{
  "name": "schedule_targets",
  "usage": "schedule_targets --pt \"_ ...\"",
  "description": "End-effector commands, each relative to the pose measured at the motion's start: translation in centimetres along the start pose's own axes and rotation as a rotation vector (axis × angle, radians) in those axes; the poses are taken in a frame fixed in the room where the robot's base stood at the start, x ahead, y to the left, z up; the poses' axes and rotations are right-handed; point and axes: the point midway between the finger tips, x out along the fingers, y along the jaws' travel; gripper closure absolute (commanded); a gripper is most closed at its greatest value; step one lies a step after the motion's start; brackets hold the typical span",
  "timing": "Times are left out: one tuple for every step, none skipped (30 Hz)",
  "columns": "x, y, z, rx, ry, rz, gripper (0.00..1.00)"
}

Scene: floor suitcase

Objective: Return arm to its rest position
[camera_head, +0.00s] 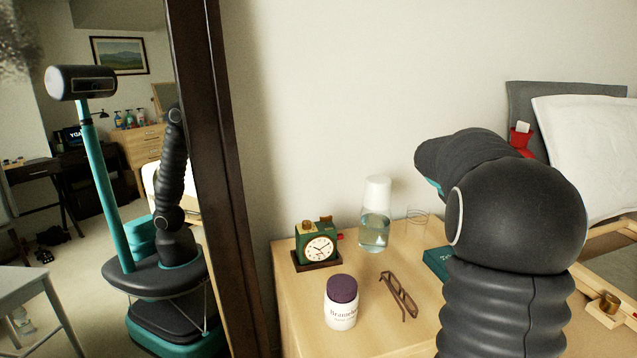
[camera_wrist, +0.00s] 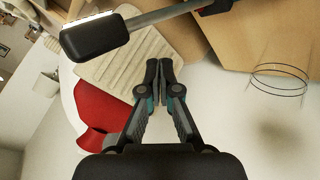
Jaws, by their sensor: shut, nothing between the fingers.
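My arm fills the right of the head view, bent in front of the nightstand (camera_head: 300,315) and the bed. My gripper (camera_wrist: 158,72) shows in the wrist view. Its two dark fingers are together at the tips, with nothing between them. The gripper's fingers are hidden in the head view. A mirror (camera_head: 110,200) at the left reflects my body, with the arm raised.
On the nightstand are a green clock (camera_head: 318,245), a clear bottle with a white cap (camera_head: 375,230), a purple-lidded jar (camera_head: 341,305), glasses (camera_head: 398,295) and a teal box (camera_head: 437,262). A pillow (camera_head: 590,150) lies at right.

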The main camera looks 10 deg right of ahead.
Motion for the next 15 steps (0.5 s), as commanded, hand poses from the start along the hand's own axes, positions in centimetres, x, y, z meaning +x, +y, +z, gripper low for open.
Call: schedule_targets --pt "-0.5 -0.1 0.2 -0.002 0.001 -0.006 1.00" --pt "-0.9 -0.2 0.4 -0.004 0.002 -0.013 1.00" --pt "-1.7 -0.4 0.7 -0.006 0.002 -0.025 1.00" --pt "-2.5 -0.6 1.1 -0.009 0.003 -0.036 1.00" --pt "-3.4 -0.8 1.6 -0.013 0.003 -0.050 1.00" --pt "-4.7 -1.2 2.4 -0.021 0.004 -0.072 1.00" --pt "-5.8 -1.4 3.0 -0.024 0.004 -0.091 1.00" --pt "-6.9 -1.8 3.8 -0.032 0.004 -0.111 1.00" --pt "-8.4 -2.2 4.9 -0.040 0.005 -0.138 1.00" --pt "-9.4 -2.5 5.8 -0.048 0.005 -0.159 1.00" --pt "-10.5 -2.9 6.7 -0.054 0.005 -0.180 1.00" --pt "-11.8 -3.3 7.9 -0.064 0.005 -0.208 1.00" --pt "-12.8 -3.6 8.8 -0.071 0.005 -0.230 1.00" --pt "-13.8 -3.9 9.8 -0.080 0.006 -0.251 1.00" --pt "-15.0 -4.2 11.1 -0.089 0.007 -0.279 1.00"
